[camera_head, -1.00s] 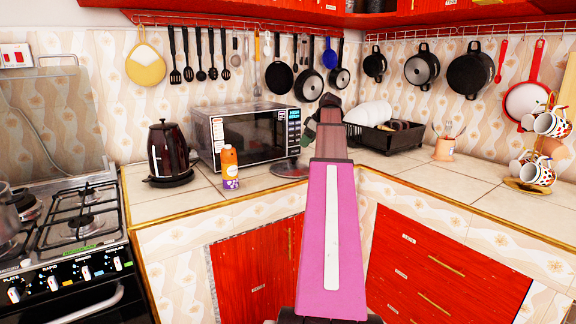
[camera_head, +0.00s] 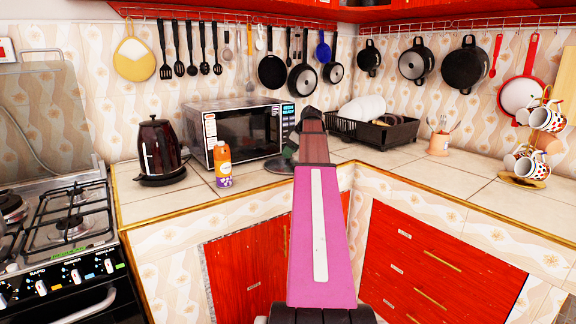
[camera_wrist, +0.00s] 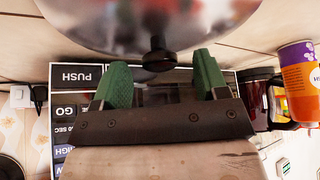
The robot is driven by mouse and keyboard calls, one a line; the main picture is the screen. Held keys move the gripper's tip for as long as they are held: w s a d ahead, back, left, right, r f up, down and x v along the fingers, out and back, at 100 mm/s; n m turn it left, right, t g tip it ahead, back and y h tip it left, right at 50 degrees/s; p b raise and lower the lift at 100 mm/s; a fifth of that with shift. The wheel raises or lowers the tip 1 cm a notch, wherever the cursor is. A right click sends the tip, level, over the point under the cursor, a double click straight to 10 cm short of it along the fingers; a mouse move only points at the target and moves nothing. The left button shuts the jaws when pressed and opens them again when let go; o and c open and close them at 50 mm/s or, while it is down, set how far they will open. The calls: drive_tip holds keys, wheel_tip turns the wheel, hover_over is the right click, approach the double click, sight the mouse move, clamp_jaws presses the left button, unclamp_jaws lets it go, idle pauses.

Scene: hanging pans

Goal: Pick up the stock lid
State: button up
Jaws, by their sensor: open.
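The stock lid (camera_wrist: 160,22) is a shiny metal dome with a black knob, filling the top of the wrist view. In the head view the lid (camera_head: 277,167) lies on the counter in front of the microwave, partly hidden by my arm. My gripper (camera_wrist: 160,78) has two green fingers spread apart, one on each side of the knob in the picture. The knob sits between the fingertips or just beyond them; I cannot tell if anything touches. In the head view my gripper (camera_head: 286,155) is small and mostly hidden behind my arm.
The microwave (camera_head: 240,135) stands close behind the lid. An orange and purple bottle (camera_head: 222,165) and a dark kettle (camera_head: 160,148) stand to the left. A black dish rack (camera_head: 390,132) is at the right. The right-hand counter has free room near its front edge.

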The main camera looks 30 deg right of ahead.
drive_tip(key=shift+x, duration=1.2)
drive_tip(key=c, duration=1.1)
drive_tip(key=shift+r, duration=0.1)
